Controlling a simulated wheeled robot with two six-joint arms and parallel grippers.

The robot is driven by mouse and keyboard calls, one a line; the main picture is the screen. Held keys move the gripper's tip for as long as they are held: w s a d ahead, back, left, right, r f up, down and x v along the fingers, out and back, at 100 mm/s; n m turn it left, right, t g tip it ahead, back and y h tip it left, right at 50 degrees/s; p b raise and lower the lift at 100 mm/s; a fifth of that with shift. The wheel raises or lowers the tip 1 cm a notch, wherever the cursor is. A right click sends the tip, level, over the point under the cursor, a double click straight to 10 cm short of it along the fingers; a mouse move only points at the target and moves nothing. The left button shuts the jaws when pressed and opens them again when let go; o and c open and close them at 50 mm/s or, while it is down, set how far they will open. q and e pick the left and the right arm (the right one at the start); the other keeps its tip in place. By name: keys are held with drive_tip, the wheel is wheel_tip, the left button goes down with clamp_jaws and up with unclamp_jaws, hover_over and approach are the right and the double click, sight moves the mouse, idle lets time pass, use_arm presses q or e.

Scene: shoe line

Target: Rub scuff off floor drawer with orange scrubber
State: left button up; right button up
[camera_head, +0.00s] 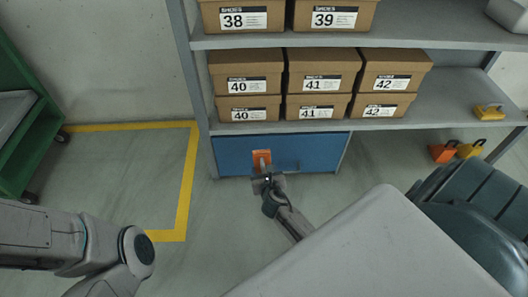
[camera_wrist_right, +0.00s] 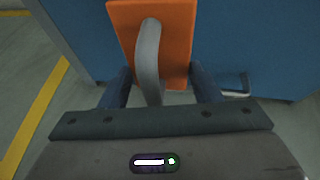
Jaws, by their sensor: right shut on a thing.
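The floor drawer is a blue panel (camera_head: 310,150) at the bottom of the shelf unit, and it fills the top of the right wrist view (camera_wrist_right: 260,45). The orange scrubber (camera_head: 262,155) is a flat block with a curved grey handle, seen large in the right wrist view (camera_wrist_right: 180,45). My right gripper (camera_head: 266,177) is shut on its handle, fingers either side (camera_wrist_right: 155,92). The scrubber is at the left half of the drawer front; I cannot tell if it touches. No scuff shows; any mark behind the scrubber is hidden. My left gripper is out of the picture; only its arm shows.
Shoe boxes (camera_head: 315,70) stand on the shelves above the drawer. Yellow floor tape (camera_head: 187,185) runs on the left, beside a green rack (camera_head: 25,130). Orange and yellow items (camera_head: 443,151) lie on the right. A large dark green object (camera_head: 470,205) is at the right.

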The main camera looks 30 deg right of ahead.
drive_tip(key=shift+s, duration=0.1)
drive_tip(key=shift+s+a, duration=0.4)
drive_tip(key=shift+s, duration=0.2)
drive_tip(key=shift+s+a, duration=0.4)
drive_tip(key=shift+s, duration=0.2)
